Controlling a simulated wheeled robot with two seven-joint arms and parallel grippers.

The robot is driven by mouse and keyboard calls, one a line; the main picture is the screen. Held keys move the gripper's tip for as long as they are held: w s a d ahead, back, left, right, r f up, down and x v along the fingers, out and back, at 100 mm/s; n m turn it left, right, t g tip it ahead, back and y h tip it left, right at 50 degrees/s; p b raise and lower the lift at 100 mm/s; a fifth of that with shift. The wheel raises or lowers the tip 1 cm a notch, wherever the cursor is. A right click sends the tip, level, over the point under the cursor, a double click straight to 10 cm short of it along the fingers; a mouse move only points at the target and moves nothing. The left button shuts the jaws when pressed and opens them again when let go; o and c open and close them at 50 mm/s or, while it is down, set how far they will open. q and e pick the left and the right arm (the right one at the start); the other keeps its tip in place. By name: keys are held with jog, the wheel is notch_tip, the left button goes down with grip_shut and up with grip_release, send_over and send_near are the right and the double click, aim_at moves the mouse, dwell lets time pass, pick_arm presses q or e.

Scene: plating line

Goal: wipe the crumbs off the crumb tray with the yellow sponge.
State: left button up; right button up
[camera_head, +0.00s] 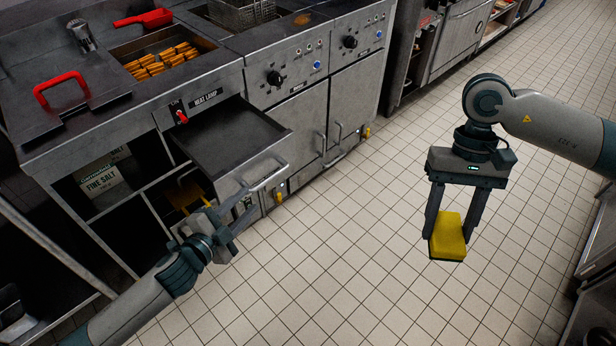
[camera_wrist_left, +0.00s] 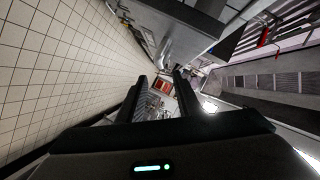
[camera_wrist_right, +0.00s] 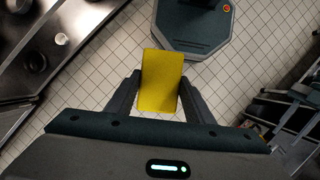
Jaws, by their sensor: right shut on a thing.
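The crumb tray (camera_head: 232,135) is a dark, shallow drawer pulled out below the heat lamp panel, with a bar handle (camera_head: 268,180) on its front. No crumbs can be made out on its dark surface from here. My left gripper (camera_head: 240,217) is just below and in front of the handle, apart from it. Its fingers are spread and nothing shows between them; its fingers also show in the left wrist view (camera_wrist_left: 160,98). My right gripper (camera_head: 447,222) is shut on the yellow sponge (camera_head: 449,240), held above the floor well right of the tray. The sponge also shows in the right wrist view (camera_wrist_right: 160,80).
Fries lie in a bin (camera_head: 160,60) above the tray, with a red scoop (camera_head: 145,18) behind. A fryer basket (camera_head: 240,12) stands at the back. A salt box (camera_head: 100,178) sits on the shelf at left. The tiled floor (camera_head: 350,240) between my arms is clear.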

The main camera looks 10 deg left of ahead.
aim_at(266, 183)
pick_arm(q)
jog(key=shift+w, duration=0.15)
jog(key=x, duration=1.1)
jog(key=shift+w+d+f+p, duration=0.15)
jog(key=shift+w+f+p, duration=0.05)
jog(key=shift+w+p, duration=0.15)
grip_shut()
